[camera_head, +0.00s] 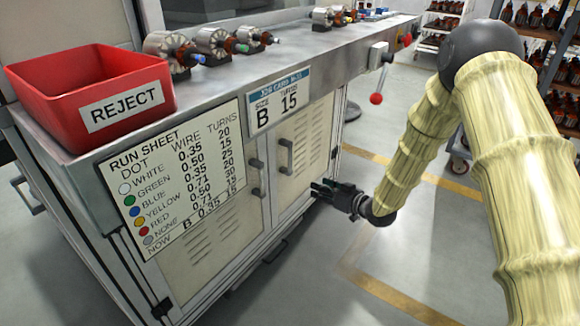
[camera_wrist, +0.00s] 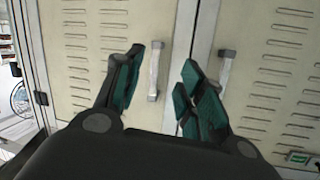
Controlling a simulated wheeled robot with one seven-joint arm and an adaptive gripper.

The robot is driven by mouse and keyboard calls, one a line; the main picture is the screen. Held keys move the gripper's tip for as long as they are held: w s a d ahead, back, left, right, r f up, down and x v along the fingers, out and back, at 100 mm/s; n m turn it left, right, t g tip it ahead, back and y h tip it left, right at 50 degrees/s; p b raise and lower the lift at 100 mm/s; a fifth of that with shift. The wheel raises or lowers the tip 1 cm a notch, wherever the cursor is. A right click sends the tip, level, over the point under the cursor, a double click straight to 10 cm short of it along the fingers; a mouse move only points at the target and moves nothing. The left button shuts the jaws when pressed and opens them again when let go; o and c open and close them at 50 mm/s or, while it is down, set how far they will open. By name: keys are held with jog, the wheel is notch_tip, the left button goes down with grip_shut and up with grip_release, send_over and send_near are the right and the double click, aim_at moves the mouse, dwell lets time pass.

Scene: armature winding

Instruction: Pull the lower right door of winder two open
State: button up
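The winder bench has a cream lower right door (camera_head: 303,140) with vent slots and a grey bar handle (camera_head: 286,157); the door looks shut. My gripper (camera_head: 322,189) is in front of this door, low and to the right of the handle in the head view. In the wrist view my gripper (camera_wrist: 162,82) is open, with its dark green-padded fingers apart. A door handle (camera_wrist: 154,72) appears between the fingers, with no clear contact. A second handle (camera_wrist: 226,70) on the neighbouring door is just right of the right finger.
The lower left door (camera_head: 205,240) looks shut beside it. A red REJECT bin (camera_head: 95,95) and several armatures stand on the bench top. A red-knobbed lever (camera_head: 376,98) sticks out at the bench's right end. Open floor (camera_head: 400,245) lies in front.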

aim_at(291, 151)
jog(key=w+a+r+n+y+b, duration=0.35)
jog(key=w+r+n+b, duration=0.2)
jog(key=w+b, duration=0.2)
jog(key=shift+m+g+y, duration=0.3)
jog(key=shift+m+y, duration=0.15)
jog(key=b+x, duration=0.2)
jog(key=x, duration=0.2)
jog(key=b+x, duration=0.2)
jog(key=x, duration=0.2)
jog(key=shift+w+r, duration=0.15)
jog(key=shift+r, duration=0.1)
jog(key=shift+w+a+r+b, duration=0.15)
jog(key=shift+w+a+b, duration=0.2)
jog(key=shift+a, duration=0.2)
grip_shut()
